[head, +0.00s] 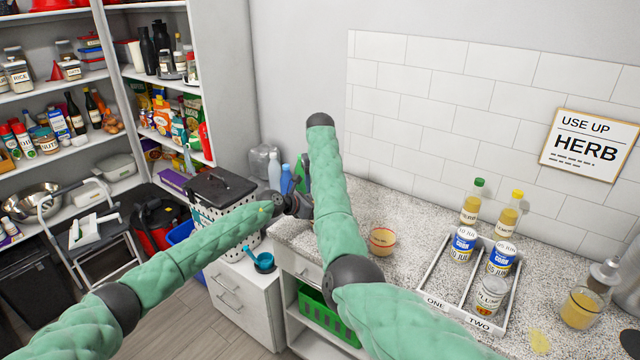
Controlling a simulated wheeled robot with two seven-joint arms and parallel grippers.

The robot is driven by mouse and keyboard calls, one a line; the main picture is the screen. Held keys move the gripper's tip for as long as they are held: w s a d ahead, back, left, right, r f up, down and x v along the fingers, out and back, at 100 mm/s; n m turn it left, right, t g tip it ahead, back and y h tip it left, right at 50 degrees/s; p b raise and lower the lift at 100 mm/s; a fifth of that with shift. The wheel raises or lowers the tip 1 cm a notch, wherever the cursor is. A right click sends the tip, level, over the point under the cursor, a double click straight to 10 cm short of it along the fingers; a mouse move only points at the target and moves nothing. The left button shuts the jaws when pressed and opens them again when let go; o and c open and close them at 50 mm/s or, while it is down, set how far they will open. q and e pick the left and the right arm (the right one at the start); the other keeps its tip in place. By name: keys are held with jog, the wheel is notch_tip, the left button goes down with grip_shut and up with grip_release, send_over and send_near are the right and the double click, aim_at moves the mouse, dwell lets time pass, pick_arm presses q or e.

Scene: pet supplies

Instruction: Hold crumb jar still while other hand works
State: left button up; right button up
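I cannot single out a crumb jar by its label. A clear glass jar (580,309) with yellow-tan contents stands at the right end of the speckled counter, with no gripper near it. A small glass bowl (382,242) with an orange rim stands on the counter, right of my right arm. My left arm reaches in from the left and ends in a dark wrist part (290,204) above the counter's left end. Its fingers are not distinguishable. My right arm rises in the middle and bends at the top; its gripper is hidden behind the arm.
Clear counter lies between bowl and tray.

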jog(key=o, duration=1)
jog(key=shift+w+r, duration=0.1)
jog(key=shift+r, duration=0.05)
jog(key=shift+c, duration=0.2)
jog(key=shift+a, duration=0.1)
jog(key=shift+r, duration=2.2)
jog(key=shift+c, duration=0.4)
